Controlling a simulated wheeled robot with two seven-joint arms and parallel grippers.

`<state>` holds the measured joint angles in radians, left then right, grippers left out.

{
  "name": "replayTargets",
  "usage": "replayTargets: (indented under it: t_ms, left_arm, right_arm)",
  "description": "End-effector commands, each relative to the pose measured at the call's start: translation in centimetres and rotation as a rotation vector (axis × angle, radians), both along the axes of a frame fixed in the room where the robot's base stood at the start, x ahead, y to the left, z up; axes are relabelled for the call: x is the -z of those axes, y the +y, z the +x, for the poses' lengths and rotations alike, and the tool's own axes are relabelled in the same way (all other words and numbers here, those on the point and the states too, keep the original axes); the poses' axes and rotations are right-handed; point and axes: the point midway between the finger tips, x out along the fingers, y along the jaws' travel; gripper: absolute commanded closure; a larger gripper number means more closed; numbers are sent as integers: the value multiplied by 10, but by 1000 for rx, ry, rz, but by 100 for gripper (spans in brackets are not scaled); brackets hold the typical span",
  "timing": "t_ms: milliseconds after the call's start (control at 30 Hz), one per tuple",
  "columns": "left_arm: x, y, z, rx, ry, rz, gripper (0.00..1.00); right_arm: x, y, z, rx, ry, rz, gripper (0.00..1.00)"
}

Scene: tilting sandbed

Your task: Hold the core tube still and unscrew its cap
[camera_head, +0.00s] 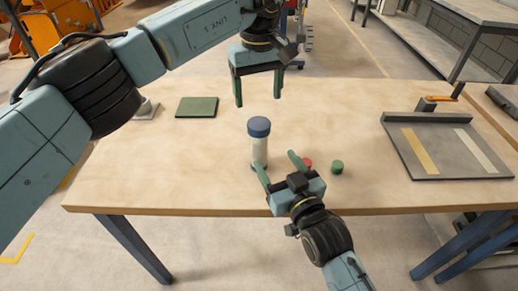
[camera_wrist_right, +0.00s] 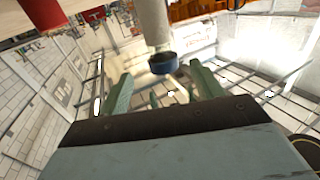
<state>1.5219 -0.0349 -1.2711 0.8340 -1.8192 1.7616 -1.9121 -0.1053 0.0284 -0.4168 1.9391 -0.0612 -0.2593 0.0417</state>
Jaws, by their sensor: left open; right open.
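The core tube (camera_head: 259,152) is pale and stands upright on the table, with its blue cap (camera_head: 259,127) on top. My left gripper (camera_head: 258,101) is open and empty, pointing down above and behind the cap, apart from it. My right gripper (camera_head: 277,163) is open and low, in front of the tube; one finger overlaps the tube's lower part in the head view. In the right wrist view, the tube (camera_wrist_right: 153,24) and its blue cap (camera_wrist_right: 163,64) appear upside down beyond the open fingers. Touching cannot be told.
A red piece (camera_head: 307,163) and a green piece (camera_head: 337,167) stand right of my right gripper. A green mat (camera_head: 197,107) lies at the back left. A grey tray (camera_head: 400,158) with two stripes and an orange-handled tool (camera_head: 445,97) are at right. The table (camera_head: 340,112) between is clear.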

Motion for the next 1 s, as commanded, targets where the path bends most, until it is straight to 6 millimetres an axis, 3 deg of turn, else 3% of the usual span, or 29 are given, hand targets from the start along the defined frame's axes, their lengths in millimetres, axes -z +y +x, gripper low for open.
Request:
replayTargets:
  t_ms: [600,1000]
  left_arm:
    - [1,-1,-1,0,3,-7,28]
    - [1,-1,-1,0,3,-7,28]
  right_arm:
    - [-1,42,99,0,0,0,34]
    - [0,50,118,0,1,0,34]
